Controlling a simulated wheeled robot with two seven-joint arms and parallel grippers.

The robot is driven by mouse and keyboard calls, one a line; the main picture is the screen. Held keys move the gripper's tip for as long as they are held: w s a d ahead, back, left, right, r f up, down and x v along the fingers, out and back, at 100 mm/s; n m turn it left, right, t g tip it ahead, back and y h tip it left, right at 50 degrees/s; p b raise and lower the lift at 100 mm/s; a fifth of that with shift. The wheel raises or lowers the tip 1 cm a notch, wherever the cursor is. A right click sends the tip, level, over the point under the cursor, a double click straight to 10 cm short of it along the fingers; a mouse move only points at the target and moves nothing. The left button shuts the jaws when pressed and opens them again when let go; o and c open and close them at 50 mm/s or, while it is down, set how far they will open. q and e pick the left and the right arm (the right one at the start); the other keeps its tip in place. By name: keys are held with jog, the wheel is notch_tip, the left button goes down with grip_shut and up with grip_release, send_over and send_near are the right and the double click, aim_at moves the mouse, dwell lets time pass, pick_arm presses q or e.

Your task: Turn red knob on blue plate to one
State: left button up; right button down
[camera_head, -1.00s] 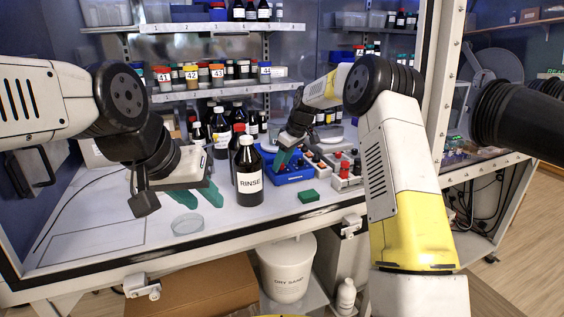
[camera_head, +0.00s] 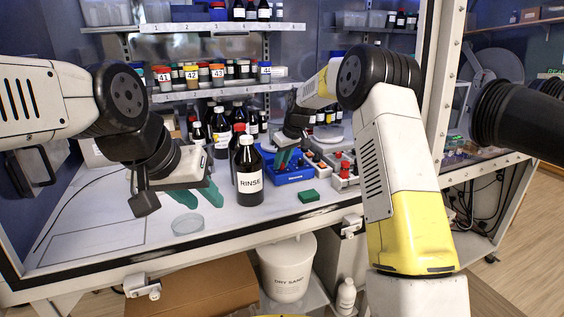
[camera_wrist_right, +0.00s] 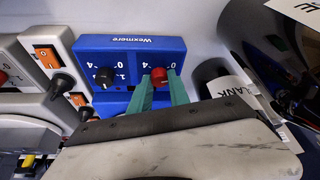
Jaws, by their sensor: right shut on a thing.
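The blue plate (camera_head: 292,178) lies on the bench right of the RINSE bottle and also shows in the right wrist view (camera_wrist_right: 116,63). It bears a red knob (camera_wrist_right: 159,75) and a black knob (camera_wrist_right: 104,77) to its left, with printed numbers around them. My right gripper (camera_wrist_right: 160,92) is shut on the red knob, with a teal finger on either side. In the head view, the right gripper (camera_head: 287,157) is over the blue plate. The fingers hide part of the scale, so I cannot read the knob's setting. My left gripper (camera_head: 199,196) is open and empty above the bench.
The dark RINSE bottle (camera_head: 249,172) stands between the grippers, close to the left one. A glass dish (camera_head: 188,223) and a green block (camera_head: 309,196) lie near the front. A grey box with red knobs (camera_head: 346,178) is right of the plate. Bottles crowd behind.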

jog(key=m, duration=0.2)
jog(key=m+h, duration=0.1)
jog(key=m, duration=0.1)
jog(key=shift+a+m+t+h, duration=0.15)
jog(key=shift+m+t+h, duration=0.15)
jog(key=shift+t, duration=0.1)
jog(key=shift+m+h, duration=0.7)
jog(key=shift+m, duration=1.2)
jog(key=c, duration=1.2)
grip_release()
jog(key=shift+c, duration=0.2)
jog(key=v, duration=0.8)
jog(key=shift+a, duration=0.1)
